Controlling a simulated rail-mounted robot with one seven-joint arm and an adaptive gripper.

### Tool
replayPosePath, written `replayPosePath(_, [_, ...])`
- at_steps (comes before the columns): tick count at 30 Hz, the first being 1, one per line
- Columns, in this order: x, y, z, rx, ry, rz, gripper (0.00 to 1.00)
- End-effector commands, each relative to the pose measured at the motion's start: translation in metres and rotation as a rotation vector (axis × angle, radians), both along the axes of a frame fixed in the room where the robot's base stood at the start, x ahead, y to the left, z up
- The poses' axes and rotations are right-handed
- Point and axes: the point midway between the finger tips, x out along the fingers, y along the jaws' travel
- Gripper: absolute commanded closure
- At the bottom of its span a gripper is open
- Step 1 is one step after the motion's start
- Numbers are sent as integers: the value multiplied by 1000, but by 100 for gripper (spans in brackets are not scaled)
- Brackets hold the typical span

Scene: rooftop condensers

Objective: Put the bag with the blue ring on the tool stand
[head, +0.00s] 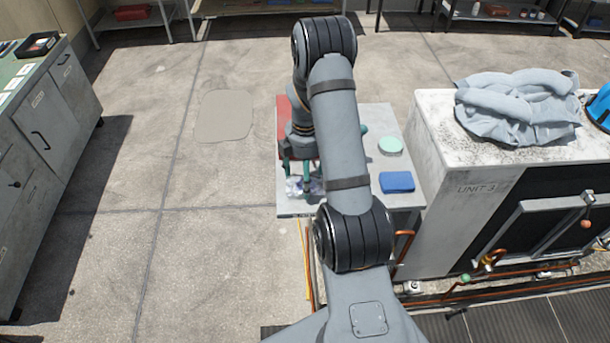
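My gripper (297,181) hangs above the front left of a grey stand-like table (293,210), with its green fingers apart. A small, crumpled, whitish see-through item (316,187), perhaps a bag, lies on the table right below the fingers. My gripper and arm partly cover it, and I cannot make out a blue ring on it. I cannot tell whether the fingers touch it. The table also carries a red block or box (284,118) at the left, a pale green round disc (390,146) and a blue pad (397,182) at the right. My arm hides the table's middle.
A condenser marked UNIT 3 (475,189) stands close to the table's right, with a grey-blue cloth (515,110) and a cut-off blue object (599,107) on top. Copper pipes (520,285) run along its front. A workbench (45,140) stands at left; the floor between is open.

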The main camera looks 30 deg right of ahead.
Motion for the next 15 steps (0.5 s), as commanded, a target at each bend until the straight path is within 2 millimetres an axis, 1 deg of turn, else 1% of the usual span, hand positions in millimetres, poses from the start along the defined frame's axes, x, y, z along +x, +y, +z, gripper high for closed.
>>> replayPosePath(2, [0,0,-3,0,0,-1,50])
replayPosePath(8, [0,0,-3,0,-1,-1,50])
replayPosePath(12, [0,0,-8,0,-1,0,50])
replayPosePath(13, [0,0,-7,0,-1,0,23])
replayPosePath(15, [0,0,-6,0,-1,0,19])
